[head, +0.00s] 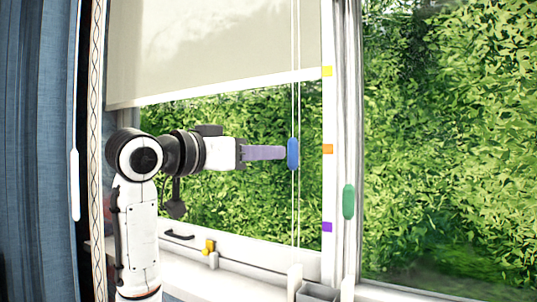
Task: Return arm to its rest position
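My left arm (139,215) rises at the left of the head view and bends to the right. Its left gripper (284,153) reaches level across the window, with its grey-purple fingers seen side-on as one bar. The fingertips end right at a blue cord handle (293,154). I cannot tell whether they touch it, grip it or stop just short. The gap between the fingers is hidden from this side. My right gripper is not in view.
A pale roller blind (215,45) covers the window's upper part. Yellow (327,71), orange (327,149) and purple (327,227) marks line the frame. A green handle (348,201) hangs at right. Yellow blocks (208,246) and a grey box (318,291) are below. A blue curtain (35,150) hangs left.

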